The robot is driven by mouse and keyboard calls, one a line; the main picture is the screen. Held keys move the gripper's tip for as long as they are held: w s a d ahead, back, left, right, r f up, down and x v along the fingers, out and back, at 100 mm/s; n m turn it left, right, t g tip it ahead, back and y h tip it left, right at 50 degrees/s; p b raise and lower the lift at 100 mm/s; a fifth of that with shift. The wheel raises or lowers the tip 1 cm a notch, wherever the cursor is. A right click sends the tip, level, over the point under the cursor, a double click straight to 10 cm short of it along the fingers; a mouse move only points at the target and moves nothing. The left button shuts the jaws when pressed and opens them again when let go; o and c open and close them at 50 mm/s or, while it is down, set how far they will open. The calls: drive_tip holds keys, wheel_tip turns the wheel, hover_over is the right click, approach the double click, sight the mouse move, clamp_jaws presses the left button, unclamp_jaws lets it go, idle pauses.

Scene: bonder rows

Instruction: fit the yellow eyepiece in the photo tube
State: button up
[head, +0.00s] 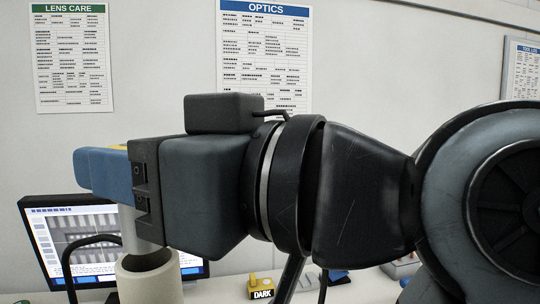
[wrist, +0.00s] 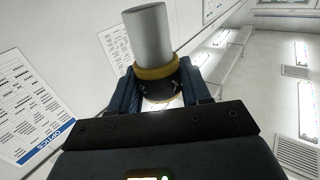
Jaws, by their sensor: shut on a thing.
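My gripper (wrist: 163,97) is shut on the yellow eyepiece, which has a grey barrel, a yellow ring (wrist: 160,72) and a dark end between the blue fingers. In the head view my gripper (head: 105,172) is at the left, and the eyepiece's grey barrel (head: 141,230) hangs below it, roughly upright. The fingers hide most of its yellow part. A pale round tube (head: 150,284), apparently the photo tube, stands just below the barrel. The head view does not settle whether the barrel's lower end is in the mouth. In the wrist view the barrel's far end shows with no tube around it.
A monitor (head: 52,246) stands behind at the left, with a dark curved bar in front. A yellow block marked DARK (head: 261,287) sits on the bench at lower middle. Posters (head: 265,60) hang on the wall. My arm hides much of the bench to the right.

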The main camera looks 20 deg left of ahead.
sight(151, 247)
drive_tip(key=shift+f+b, duration=1.15)
drive_tip(key=shift+f, duration=0.4)
drive_tip(key=shift+f, duration=0.25)
drive_tip(key=shift+f+b, duration=0.7)
drive_tip(key=shift+f, duration=0.15)
drive_tip(key=o, duration=1.1)
drive_tip(key=shift+o, duration=0.2)
drive_tip(key=shift+d, duration=0.15)
